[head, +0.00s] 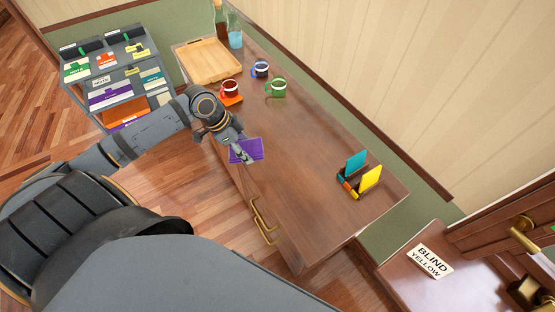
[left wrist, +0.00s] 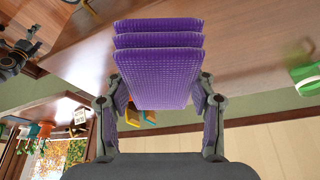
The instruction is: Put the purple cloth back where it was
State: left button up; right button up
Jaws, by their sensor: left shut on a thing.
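The purple cloth (head: 246,151) is folded in layers and is at the left edge of the wooden sideboard (head: 300,170) in the head view. My left gripper (head: 243,153) is shut on the cloth. In the left wrist view the folded purple cloth (left wrist: 158,62) sits between the two fingers (left wrist: 158,105), with its layers showing. I cannot tell whether the cloth touches the sideboard top.
A wooden tray (head: 208,62) and bottles (head: 235,38) are farther back. A card holder (head: 351,184) stands at the right end. The sideboard's middle is clear.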

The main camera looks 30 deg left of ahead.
pick_arm(q)
jog(key=w+d+f, duration=0.3)
jog(key=w, duration=0.2)
send_over(280, 158)
jog(key=s+a, duration=0.1)
notch_tip(280, 158, down, 5)
jog(key=shift+s+a+p, duration=0.1)
jog(key=shift+s+p, duration=0.05)
jog(key=shift+p, duration=0.15)
jog(key=shift+f, duration=0.25)
jog(key=x, duration=0.2)
jog(key=p+x, duration=0.1)
jog(key=shift+s+a+f, duration=0.1)
jog(key=shift+a+f, duration=0.05)
jog(key=shift+a, duration=0.1)
jog(key=shift+f, duration=0.25)
jog(key=shift+f, duration=0.1)
jog(key=o, duration=1.1)
